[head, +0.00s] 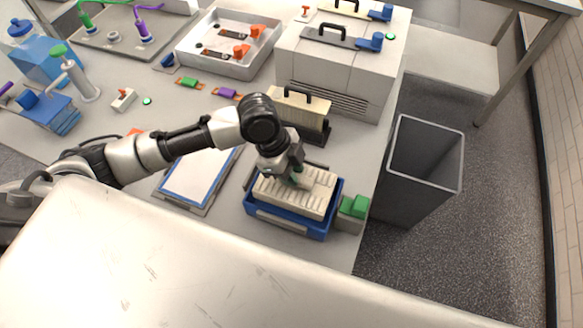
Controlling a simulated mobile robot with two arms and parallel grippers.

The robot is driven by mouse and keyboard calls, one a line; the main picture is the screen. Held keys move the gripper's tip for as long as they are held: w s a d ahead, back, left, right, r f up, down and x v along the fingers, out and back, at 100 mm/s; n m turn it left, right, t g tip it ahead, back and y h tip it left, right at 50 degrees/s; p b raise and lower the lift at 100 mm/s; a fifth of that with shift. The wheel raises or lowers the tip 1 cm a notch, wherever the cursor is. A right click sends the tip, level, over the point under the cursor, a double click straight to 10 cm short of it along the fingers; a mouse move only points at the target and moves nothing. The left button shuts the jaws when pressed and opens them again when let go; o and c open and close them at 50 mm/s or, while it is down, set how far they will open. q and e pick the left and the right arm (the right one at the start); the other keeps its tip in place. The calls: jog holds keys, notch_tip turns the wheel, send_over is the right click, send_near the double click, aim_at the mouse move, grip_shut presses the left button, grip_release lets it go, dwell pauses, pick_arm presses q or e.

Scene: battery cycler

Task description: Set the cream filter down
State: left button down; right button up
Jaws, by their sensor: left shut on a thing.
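A cream ribbed filter (315,203) is in the blue tray (282,226) at the table's right side, its slotted face up. My left gripper (296,178) comes down over its upper middle and is shut on it; a bit of green shows at the fingertips. Whether the filter rests fully on the tray's floor is hard to tell. A second cream block with a black handle (297,112) stands upright in a dark holder behind my gripper. My right gripper is not in view.
A small box with green pieces (352,211) stands right of the blue tray, and a framed white pad (200,178) lies left. A light grey cabinet (335,75) stands behind. A grey bin (420,170) is on the floor beyond the table's right edge.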

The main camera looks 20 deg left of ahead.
pick_arm(q)
jog(key=shift+f, duration=0.55)
jog(key=c, duration=0.9)
grip_release()
jog(key=shift+c, duration=0.2)
